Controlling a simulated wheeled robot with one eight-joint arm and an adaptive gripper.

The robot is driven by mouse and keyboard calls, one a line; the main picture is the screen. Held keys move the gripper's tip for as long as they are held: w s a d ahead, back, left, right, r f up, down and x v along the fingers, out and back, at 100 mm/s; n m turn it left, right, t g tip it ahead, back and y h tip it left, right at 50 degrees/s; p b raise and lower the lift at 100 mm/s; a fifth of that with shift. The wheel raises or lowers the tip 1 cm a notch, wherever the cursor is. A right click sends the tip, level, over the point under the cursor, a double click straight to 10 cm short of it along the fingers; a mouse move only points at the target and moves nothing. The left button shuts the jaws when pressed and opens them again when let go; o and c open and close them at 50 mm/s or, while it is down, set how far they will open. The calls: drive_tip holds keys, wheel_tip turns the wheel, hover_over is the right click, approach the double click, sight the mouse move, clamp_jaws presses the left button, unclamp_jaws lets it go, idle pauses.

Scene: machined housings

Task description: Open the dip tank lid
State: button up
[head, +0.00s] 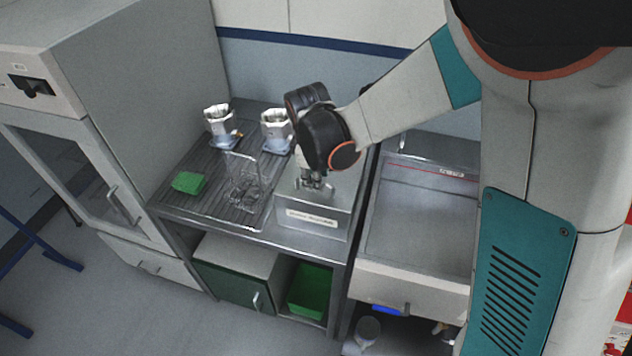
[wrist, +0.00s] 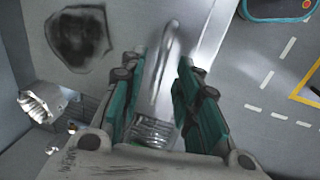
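The dip tank (head: 313,216) is a metal box with a pale label on its front, at the right front of the bench. Its lid (head: 340,196) looks flat and shut, partly hidden by my gripper. My gripper (head: 312,184) points down just above the lid. In the wrist view, the teal fingers of my gripper (wrist: 163,65) are apart, on either side of a shiny metal handle (wrist: 162,75). There seems to be a small gap between the handle and the fingers; contact is hard to judge.
A wire basket (head: 243,182) stands left of the tank. Two metal housings (head: 220,126) (head: 276,130) on blue bases stand behind, and a green block (head: 188,183) lies at the left. A shallow sink-like basin (head: 420,215) is on the right. A grey cabinet (head: 150,85) borders the bench.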

drive_tip(key=shift+f, duration=0.45)
clamp_jaws()
